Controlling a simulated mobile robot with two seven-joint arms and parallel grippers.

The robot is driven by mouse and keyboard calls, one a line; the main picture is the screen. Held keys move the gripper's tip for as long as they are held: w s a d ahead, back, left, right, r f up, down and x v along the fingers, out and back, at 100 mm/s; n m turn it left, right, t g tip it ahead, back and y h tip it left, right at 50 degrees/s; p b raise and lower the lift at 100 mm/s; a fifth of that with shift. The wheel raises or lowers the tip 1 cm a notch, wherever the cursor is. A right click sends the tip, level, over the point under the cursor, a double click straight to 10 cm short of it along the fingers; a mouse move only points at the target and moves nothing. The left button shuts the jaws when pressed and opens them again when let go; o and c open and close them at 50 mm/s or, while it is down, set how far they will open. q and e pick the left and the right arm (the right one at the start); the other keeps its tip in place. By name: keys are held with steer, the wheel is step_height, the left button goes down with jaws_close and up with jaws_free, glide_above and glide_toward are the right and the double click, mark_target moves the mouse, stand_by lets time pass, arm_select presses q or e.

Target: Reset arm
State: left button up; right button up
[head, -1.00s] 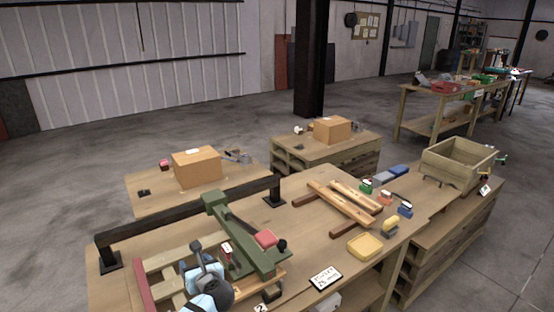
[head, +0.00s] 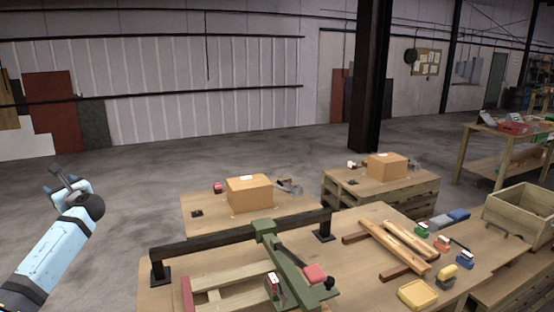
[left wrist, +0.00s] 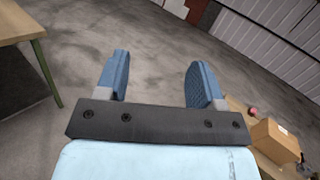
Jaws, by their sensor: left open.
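My left gripper (head: 62,185) is raised at the left of the head view, clear of the workbench (head: 345,285) and to its left. In the left wrist view its two blue fingers (left wrist: 158,78) stand wide apart with only bare floor between them, so it is open and empty. My right gripper does not show in either view. On the bench stands a green detector-like arm (head: 285,270) with a red block on it, beside a wooden frame (head: 225,298).
A black rail (head: 240,236) runs along the bench's back edge. Wooden bars (head: 400,245), a yellow tray (head: 418,293) and small coloured items lie to the right. Cardboard boxes (head: 250,194) (head: 387,166) sit on tables behind. A wooden crate (head: 520,210) is at far right. Floor at left is free.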

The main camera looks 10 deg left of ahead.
arm_select(q)
steer(key=w+d+f+n+t+h, duration=0.3)
steer(key=w+d+n+t+h, duration=0.9)
steer(key=n, duration=0.4)
steer(key=s+d+f+m+g+h, duration=0.15)
steer(key=s+d+f, duration=0.25)
steer(key=d+f, duration=0.4)
steer(key=s+d+f+n+g+h, duration=0.1)
steer(key=s+d+f+h, duration=0.4)
steer(key=f, duration=0.6)
steer(key=s+d+f+g, duration=0.1)
steer(key=s+d+f, duration=0.5)
steer(key=s+d, duration=0.1)
steer(key=s+d+f+g+h, duration=0.1)
steer(key=s+d+f, duration=0.4)
steer(key=s+d, duration=0.2)
steer(key=s+d+f+g+h, duration=0.1)
steer(key=s+d+f, duration=0.5)
steer(key=s+d, duration=0.2)
steer(key=shift+s+f, duration=0.3)
steer(key=s+d+n+g, duration=0.1)
steer(key=s+d+n, duration=0.1)
steer(key=s+d, duration=0.6)
steer(key=s+h+p, duration=0.1)
steer(key=s, duration=0.5)
steer(key=shift+s+d+f+g, duration=0.15)
steer(key=shift+s+f+g, duration=0.05)
steer(key=shift+g, duration=0.15)
